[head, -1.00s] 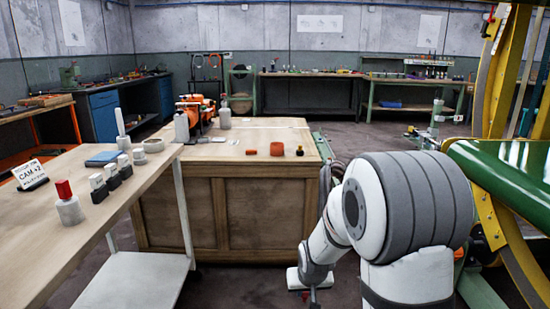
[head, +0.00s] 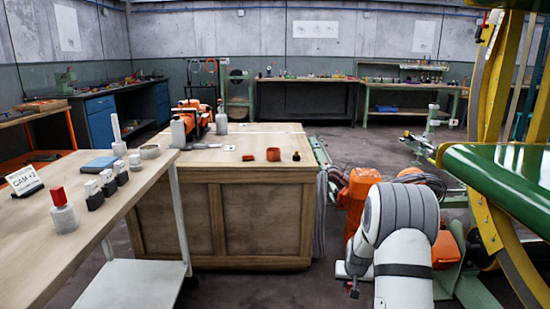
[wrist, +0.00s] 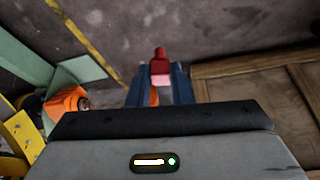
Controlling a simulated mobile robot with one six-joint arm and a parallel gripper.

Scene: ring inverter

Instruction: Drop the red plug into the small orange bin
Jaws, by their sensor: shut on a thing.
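My gripper (head: 352,283) hangs low in front of my arm, to the right of the wooden cabinet. In the wrist view its two dark blue fingers (wrist: 160,84) are shut on the red plug (wrist: 160,62), which sticks out beyond the fingertips over the floor. A small, round orange container (head: 273,154), which seems to be the orange bin, stands on the cabinet top near its front right. It is well above and left of my gripper, apart from it. Its inside is too small to make out.
The wooden cabinet (head: 225,220) has a small red piece (head: 248,157) and a dark knob-like piece (head: 296,156) on top beside the orange container. An orange machine (head: 358,198) and green structure crowd the right.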

